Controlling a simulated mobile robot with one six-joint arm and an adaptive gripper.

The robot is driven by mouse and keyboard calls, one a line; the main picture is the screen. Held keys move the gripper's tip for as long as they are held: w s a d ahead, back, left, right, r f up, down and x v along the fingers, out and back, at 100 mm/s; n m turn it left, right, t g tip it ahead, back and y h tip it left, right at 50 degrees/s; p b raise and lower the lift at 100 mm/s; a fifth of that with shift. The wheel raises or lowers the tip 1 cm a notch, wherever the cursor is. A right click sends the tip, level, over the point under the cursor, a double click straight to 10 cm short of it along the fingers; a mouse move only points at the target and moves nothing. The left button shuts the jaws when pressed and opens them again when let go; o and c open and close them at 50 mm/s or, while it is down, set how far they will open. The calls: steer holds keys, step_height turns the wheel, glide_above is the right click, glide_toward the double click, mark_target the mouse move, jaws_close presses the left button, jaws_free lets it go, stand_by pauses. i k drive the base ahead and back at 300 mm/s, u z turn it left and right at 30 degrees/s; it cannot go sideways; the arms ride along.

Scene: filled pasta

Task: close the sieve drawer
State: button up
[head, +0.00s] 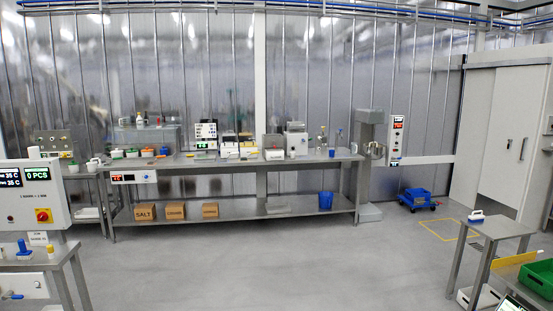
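I cannot make out for certain which thing is the sieve drawer. A white drawer-like unit with a red display (132,177) hangs under the left end of the long steel workbench (240,165). It is too small in view to tell whether it is open or shut. My gripper is not in view.
Cardboard boxes, one marked SALT (145,212), and a blue bin (325,200) stand on the bench's lower shelf. A machine with a display (38,190) stands at left, a mixer (372,130) and blue trolley (417,198) at right. The middle floor (260,260) is clear.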

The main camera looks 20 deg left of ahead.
mark_target(271, 154)
steer(key=u, duration=0.35)
steer(key=i, duration=1.1)
steer(key=u, duration=0.75)
steer(key=i, duration=0.75)
steer(key=u, duration=0.6)
steer(key=i, duration=2.35)
steer(key=z, duration=0.1)
steer(key=i, duration=0.8)
steer(key=z, duration=0.5)
steer(key=i, duration=0.75)
steer(key=z, duration=0.3)
